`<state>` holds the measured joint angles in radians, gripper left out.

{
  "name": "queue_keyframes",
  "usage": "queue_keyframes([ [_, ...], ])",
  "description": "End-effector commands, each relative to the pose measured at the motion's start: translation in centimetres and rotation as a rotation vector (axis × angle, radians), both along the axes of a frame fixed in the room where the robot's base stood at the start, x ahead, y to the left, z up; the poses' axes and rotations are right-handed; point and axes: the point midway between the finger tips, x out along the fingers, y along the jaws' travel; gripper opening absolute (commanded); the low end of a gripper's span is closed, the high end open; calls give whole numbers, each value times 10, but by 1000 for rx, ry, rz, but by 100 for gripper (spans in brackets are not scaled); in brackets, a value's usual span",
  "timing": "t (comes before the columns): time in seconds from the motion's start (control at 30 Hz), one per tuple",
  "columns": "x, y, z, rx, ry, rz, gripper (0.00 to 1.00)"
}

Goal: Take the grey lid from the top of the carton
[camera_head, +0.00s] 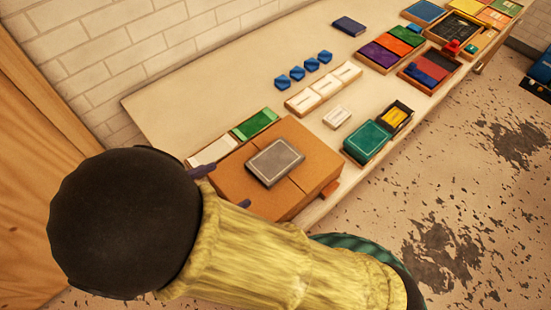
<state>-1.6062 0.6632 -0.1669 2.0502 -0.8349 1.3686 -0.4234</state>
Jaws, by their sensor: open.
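The grey lid (275,162) is a flat, rounded rectangle with a pale border line. It lies on top of the brown carton (312,171), near the middle of its top face. My gripper (222,186) is at the carton's left side, mostly hidden behind my dark, round arm link and yellow sleeve. Two dark purple finger parts show, spread apart, to the left of and below the lid. They appear apart from the lid, and nothing shows between them. The carton's lower left part is hidden by my arm.
The carton stands on a long pale table (225,88) against a white brick wall. Green and white boxes (254,123) stand behind it. A teal box (367,141) and a yellow-black box (397,116) are to its right. Blue pieces and coloured trays lie farther back.

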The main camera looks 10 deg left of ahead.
Motion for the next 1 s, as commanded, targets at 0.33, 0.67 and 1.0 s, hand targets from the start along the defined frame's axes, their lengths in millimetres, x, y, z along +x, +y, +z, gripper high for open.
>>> queue_keyframes([
  [0.33,46,-40,-22,-4,0,-11,100],
  [0.67,77,-65,-40,-2,0,-8,100],
  [1.0,79,-65,-41,0,0,-8,100],
])
